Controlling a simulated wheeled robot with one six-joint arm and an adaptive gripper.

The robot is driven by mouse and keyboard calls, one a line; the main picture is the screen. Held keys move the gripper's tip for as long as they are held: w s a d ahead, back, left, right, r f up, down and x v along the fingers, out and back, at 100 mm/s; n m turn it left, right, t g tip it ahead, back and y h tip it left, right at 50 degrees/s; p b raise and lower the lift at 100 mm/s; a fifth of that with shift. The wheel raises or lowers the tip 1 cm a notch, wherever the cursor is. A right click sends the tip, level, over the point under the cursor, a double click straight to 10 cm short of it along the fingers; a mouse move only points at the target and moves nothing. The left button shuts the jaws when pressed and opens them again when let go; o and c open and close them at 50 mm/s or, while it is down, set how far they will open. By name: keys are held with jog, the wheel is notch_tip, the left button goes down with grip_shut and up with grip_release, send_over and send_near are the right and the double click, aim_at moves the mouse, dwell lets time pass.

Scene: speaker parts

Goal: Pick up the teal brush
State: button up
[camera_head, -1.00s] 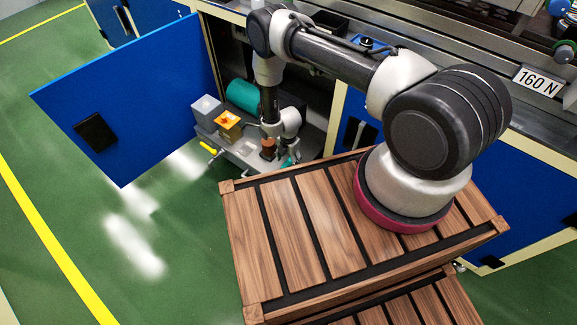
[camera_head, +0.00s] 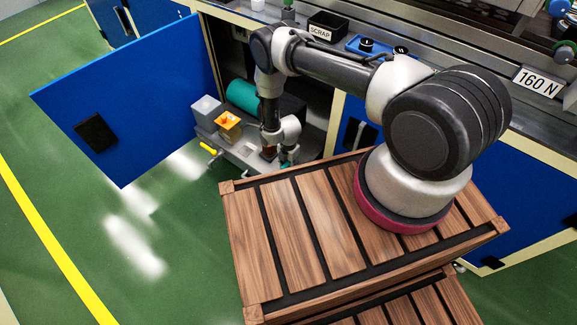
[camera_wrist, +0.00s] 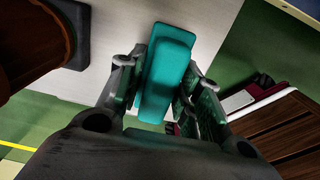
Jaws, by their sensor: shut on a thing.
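The teal brush (camera_wrist: 168,62) is between the two fingers of my gripper (camera_wrist: 162,85) in the wrist view, with the fingers against its sides. Its lower end is hidden by the gripper body. In the head view, a small bit of the teal brush (camera_head: 287,159) shows below my wrist, inside the open cabinet near the crate's back edge. My gripper's fingers are mostly hidden there by my arm.
A brown cylinder on a dark base (camera_wrist: 30,45) stands close at left in the wrist view. The cabinet shelf (camera_head: 240,153) also holds an orange box (camera_head: 228,121), a grey box (camera_head: 206,107), a teal cylinder (camera_head: 242,96) and a yellow-handled tool (camera_head: 208,148). A blue door (camera_head: 130,90) stands open.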

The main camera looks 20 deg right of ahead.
aim_at(288, 162)
jog(key=shift+r, duration=0.1)
notch_tip(288, 162, up, 10)
jog(key=shift+f, duration=0.1)
dwell(0.3)
jog(key=o, duration=0.5)
jog(key=c, duration=0.7)
jog(key=shift+o, duration=0.2)
